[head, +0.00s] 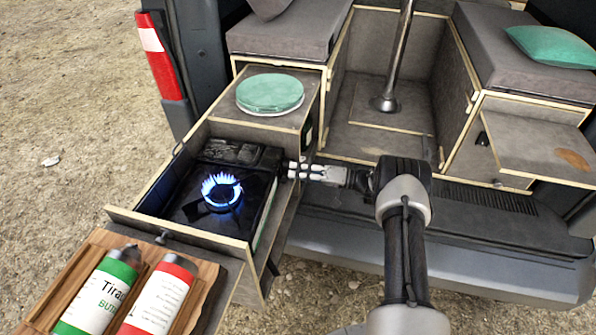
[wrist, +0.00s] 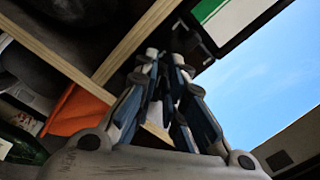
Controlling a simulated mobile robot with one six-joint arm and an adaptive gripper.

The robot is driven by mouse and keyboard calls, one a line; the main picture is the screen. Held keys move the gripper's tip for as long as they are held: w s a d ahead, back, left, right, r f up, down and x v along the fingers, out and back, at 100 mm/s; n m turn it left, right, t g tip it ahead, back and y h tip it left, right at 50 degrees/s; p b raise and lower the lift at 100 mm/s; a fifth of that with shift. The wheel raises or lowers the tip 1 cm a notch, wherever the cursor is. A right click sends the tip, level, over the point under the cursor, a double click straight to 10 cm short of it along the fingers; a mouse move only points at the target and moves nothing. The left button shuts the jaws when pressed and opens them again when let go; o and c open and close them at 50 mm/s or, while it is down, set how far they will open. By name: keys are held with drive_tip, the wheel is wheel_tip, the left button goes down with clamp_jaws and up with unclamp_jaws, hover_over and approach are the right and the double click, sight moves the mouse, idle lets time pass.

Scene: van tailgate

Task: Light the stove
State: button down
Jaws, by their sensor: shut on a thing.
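The black camping stove (head: 180,207) sits in the pulled-out wooden drawer (head: 190,232) at the left of the head view. A ring of blue flame (head: 221,188) burns on its burner. My gripper (head: 291,170) reaches in from the right, its fingertips at the stove's right side, near the back end. In the wrist view the fingers (wrist: 164,60) are close together around a small dark part, which looks like the stove's knob. The fingers hide most of it.
Two gas canisters, one green (head: 100,292) and one red (head: 160,297), lie on a wooden tray (head: 205,280) in front. A green round lid (head: 270,93) is on the cabinet behind the stove. The van floor (head: 370,152) right of the drawer is clear around a metal post (head: 396,60).

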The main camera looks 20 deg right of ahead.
idle(0.4)
drive_tip(key=c, duration=1.9)
unclamp_jaws()
drive_tip(key=shift+c, duration=0.2)
drive_tip(key=v, duration=1.2)
